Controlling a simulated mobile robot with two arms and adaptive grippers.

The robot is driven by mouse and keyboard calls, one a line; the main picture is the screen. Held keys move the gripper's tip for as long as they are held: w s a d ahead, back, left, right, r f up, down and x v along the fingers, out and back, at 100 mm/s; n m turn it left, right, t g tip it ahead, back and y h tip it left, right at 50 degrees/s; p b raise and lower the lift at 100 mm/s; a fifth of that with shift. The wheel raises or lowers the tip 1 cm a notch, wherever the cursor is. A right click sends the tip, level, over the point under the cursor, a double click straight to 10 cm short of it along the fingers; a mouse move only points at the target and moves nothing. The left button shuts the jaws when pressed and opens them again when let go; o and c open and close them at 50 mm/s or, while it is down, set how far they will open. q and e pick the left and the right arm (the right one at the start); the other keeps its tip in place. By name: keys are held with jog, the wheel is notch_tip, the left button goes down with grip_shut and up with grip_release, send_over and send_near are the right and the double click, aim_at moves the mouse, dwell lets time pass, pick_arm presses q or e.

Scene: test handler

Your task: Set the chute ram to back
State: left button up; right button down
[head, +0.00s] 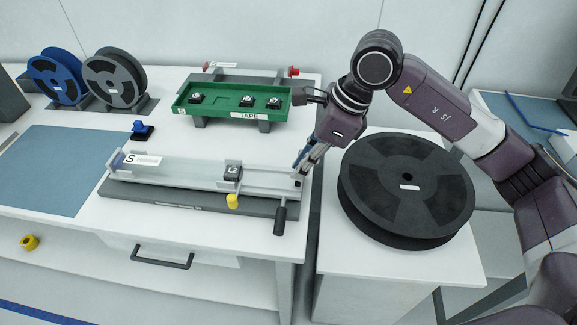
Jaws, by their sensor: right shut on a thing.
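The chute (150,173) is a long pale rail on a dark base, lying across the white bench and marked S at its left end. A dark block with a white mark (232,172) sits in its right half, with a yellow handle (232,201) below it. A black handle (281,216) hangs at the right end. My right gripper (299,168) points down at the chute's right end and is shut on a small part there, which appears to be the chute ram; the fingers mostly hide it. My left gripper is out of view.
A green tray (230,106) with several dark blocks stands behind the chute. A big black reel (405,190) lies on the white stand right of a gap. Blue and grey reels (115,78) stand at back left. A blue stamp-like piece (142,130) sits nearer.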

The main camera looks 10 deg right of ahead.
jog(key=shift+d, duration=0.15)
jog(key=c, duration=1.9)
grip_release()
jog(key=shift+d, duration=0.15)
jog(key=shift+c, duration=0.2)
jog(key=v, duration=1.2)
jog(key=shift+s, duration=0.15)
